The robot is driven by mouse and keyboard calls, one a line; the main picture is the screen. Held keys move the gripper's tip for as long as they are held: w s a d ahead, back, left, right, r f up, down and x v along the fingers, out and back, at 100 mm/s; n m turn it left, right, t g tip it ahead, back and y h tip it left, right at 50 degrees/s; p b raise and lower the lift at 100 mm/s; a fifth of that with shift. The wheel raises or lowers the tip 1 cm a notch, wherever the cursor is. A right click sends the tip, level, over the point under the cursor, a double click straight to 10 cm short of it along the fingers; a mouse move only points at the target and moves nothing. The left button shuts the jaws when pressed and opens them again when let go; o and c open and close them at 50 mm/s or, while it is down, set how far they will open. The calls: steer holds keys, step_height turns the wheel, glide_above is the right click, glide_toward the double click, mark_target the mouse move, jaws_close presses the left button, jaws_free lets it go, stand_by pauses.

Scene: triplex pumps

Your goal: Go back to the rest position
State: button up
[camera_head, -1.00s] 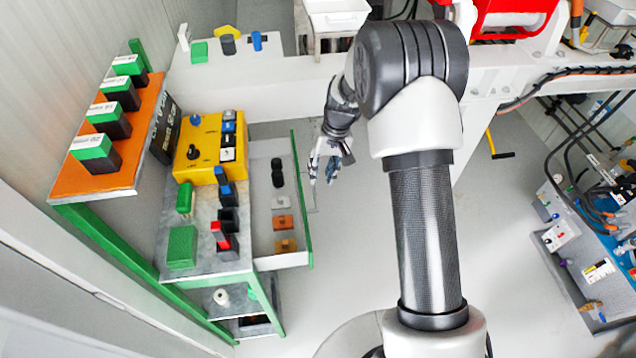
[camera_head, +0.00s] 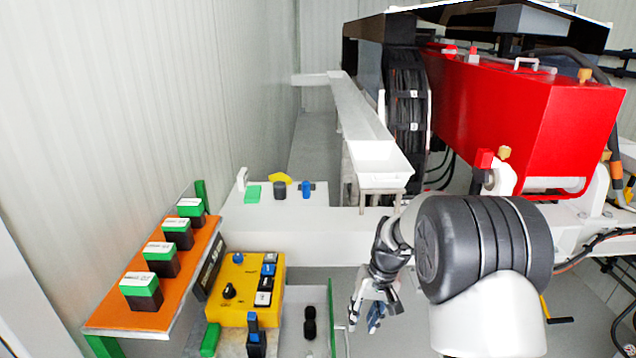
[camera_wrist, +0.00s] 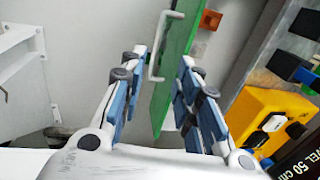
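My gripper (camera_head: 366,316) hangs at the end of my arm, right of the open drawer (camera_head: 326,292). In the wrist view my gripper (camera_wrist: 158,88) has its two blue-padded fingers spread apart with nothing held between them. The drawer's green front (camera_wrist: 178,85) with its light handle (camera_wrist: 163,48) shows beyond and between the fingers. I cannot tell how far the fingers are from the handle.
The yellow control box (camera_head: 240,290) stands left of the drawer. An orange shelf (camera_head: 125,312) holds several green-and-black blocks. A white beam (camera_head: 290,225) crosses behind my gripper, with a red machine (camera_head: 510,110) at the back right. Grey floor shows right of the drawer.

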steer(key=s+r+t+h, duration=0.1)
steer(key=s+r, duration=0.5)
steer(key=r, duration=0.2)
steer(key=s+r+t, duration=0.1)
steer(key=s+r, duration=0.5)
steer(key=r, duration=0.3)
steer(key=s+r+t+h, duration=0.1)
steer(key=s+r+t, duration=0.1)
steer(key=s, duration=1.7)
steer(key=shift+s+d+r, duration=0.15)
steer(key=shift+d+r, duration=0.25)
steer(key=shift+r, duration=0.1)
